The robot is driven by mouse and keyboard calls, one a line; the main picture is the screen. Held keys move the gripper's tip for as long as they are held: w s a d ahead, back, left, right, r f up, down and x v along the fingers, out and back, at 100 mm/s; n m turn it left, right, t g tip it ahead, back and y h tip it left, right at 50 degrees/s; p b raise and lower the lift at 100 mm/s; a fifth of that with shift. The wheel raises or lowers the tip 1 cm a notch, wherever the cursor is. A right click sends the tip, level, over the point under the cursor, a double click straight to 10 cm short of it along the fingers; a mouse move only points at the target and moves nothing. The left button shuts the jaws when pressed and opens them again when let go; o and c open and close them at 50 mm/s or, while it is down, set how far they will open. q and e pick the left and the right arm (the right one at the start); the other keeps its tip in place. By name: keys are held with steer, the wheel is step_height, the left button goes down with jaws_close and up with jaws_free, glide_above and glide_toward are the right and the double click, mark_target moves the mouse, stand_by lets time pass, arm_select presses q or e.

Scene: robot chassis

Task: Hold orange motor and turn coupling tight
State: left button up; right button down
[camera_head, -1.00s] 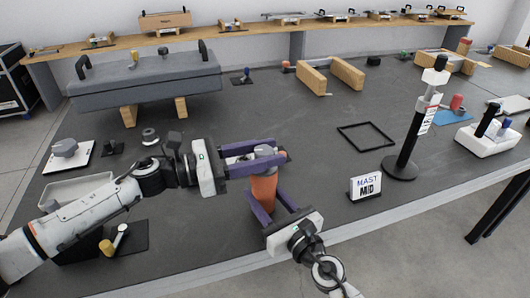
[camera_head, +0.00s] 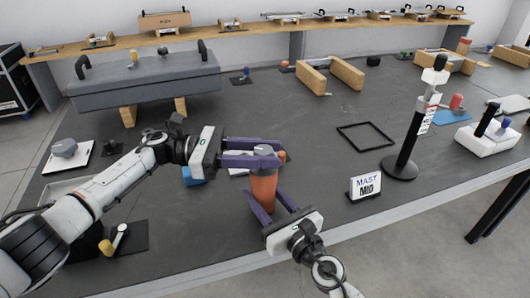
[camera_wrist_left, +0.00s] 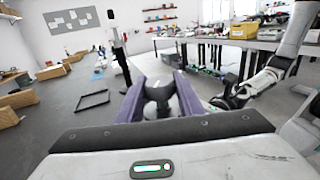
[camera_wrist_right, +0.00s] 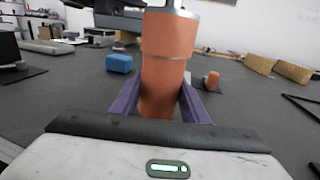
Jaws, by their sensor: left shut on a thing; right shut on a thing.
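The orange motor (camera_head: 263,188) stands upright near the front edge of the dark table. My right gripper (camera_head: 268,204) is shut on its lower body from the front, and the right wrist view shows the orange cylinder (camera_wrist_right: 166,70) between the purple fingers. The grey coupling (camera_head: 264,151) sits on top of the motor. My left gripper (camera_head: 266,157) comes in from the left and is shut on the coupling, with a purple finger on each side. In the left wrist view the grey coupling (camera_wrist_left: 159,98) shows between the fingers, its lower part hidden.
A blue block (camera_head: 193,176) lies below my left wrist. A sign reading MAST MID (camera_head: 364,187) and a black post stand (camera_head: 402,165) are to the right. A flat black frame (camera_head: 365,136) lies behind the sign. Wooden blocks (camera_head: 329,76) stand farther back.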

arm_select(q)
steer(key=shift+g, duration=0.3)
steer(key=o, duration=1.1)
steer(key=shift+s, duration=0.1)
steer(key=shift+c, duration=0.2)
steer(key=shift+a, duration=0.1)
steer(key=w+a, duration=0.1)
steer(key=a, duration=1)
steer(key=shift+w+a, duration=0.15)
steer(key=shift+a, duration=0.25)
